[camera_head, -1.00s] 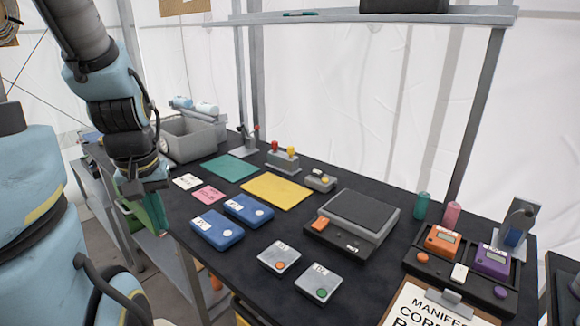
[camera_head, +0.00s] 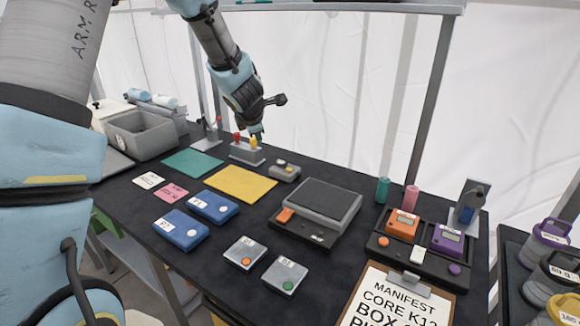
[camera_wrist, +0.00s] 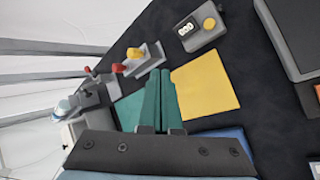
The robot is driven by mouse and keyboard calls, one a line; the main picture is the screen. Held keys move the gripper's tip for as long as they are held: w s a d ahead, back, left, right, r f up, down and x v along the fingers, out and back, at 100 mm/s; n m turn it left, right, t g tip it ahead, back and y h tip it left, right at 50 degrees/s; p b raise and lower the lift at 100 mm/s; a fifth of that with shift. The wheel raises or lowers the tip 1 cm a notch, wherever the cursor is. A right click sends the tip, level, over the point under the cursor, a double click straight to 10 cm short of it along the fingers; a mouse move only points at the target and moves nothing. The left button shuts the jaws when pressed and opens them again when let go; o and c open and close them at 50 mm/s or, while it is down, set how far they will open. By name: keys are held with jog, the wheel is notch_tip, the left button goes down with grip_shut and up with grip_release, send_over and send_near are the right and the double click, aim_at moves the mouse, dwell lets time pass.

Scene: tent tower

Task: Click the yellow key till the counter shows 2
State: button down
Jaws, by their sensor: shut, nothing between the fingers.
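The display seems to show zeros, but the digits are too small to be sure. In the head view the grey box (camera_head: 285,174) stands on the dark table, right of the two-lever block. My gripper (camera_head: 258,134) is shut and empty, above the table by the yellow lever, to the left of and apart from the box. Its two green fingers (camera_wrist: 158,72) lie together in the wrist view.
A grey block (camera_head: 247,154) with red and yellow levers stands close to my gripper. A yellow mat (camera_head: 240,184) and a green mat (camera_head: 192,163) lie flat nearby. A scale-like device (camera_head: 318,205) is right of the counter box. A shelf (camera_head: 330,7) runs overhead.

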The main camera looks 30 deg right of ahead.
jog(key=d+f+n+t, duration=0.1)
jog(key=d+n, duration=0.5)
jog(key=d, duration=0.3)
jog(key=shift+s+d+f+p, duration=0.15)
jog(key=shift+s+f+p, duration=0.15)
jog(key=shift+s+f, duration=0.1)
jog(key=b, duration=0.8)
send_over(288, 174)
notch_tip(288, 174, down, 9)
jog(key=shift+w+d+r, duration=0.1)
dwell(1.1)
jog(key=shift+f+b, duration=0.35)
jog(key=shift+f, duration=0.05)
jog(key=shift+f+b, duration=0.5)
dwell(0.6)
jog(key=shift+r, duration=0.2)
jog(key=shift+r+p, duration=0.75)
jog(key=shift+p, duration=0.05)
